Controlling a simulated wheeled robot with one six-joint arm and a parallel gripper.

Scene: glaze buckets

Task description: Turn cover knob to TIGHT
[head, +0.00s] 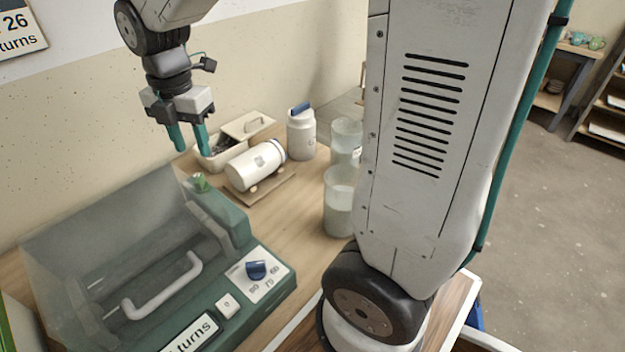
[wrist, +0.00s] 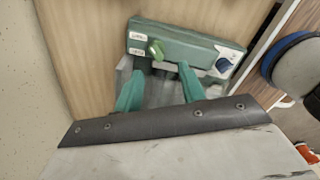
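The green cover knob (head: 200,183) sits at the back end of the green machine (head: 233,222). In the wrist view the knob (wrist: 155,49) lies on the green housing beside two small white labels, whose words are too small to read. My gripper (head: 190,146) is open and empty, its two teal fingers apart, above the back of the machine. In the wrist view the knob shows beyond and between the fingertips (wrist: 158,84), apart from them. The machine's clear cover (head: 110,235) looks lowered, with a white handle (head: 160,290) at its front.
A blue dial (head: 256,270) and a white button (head: 228,305) are on the machine's front panel. The wall is close behind.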

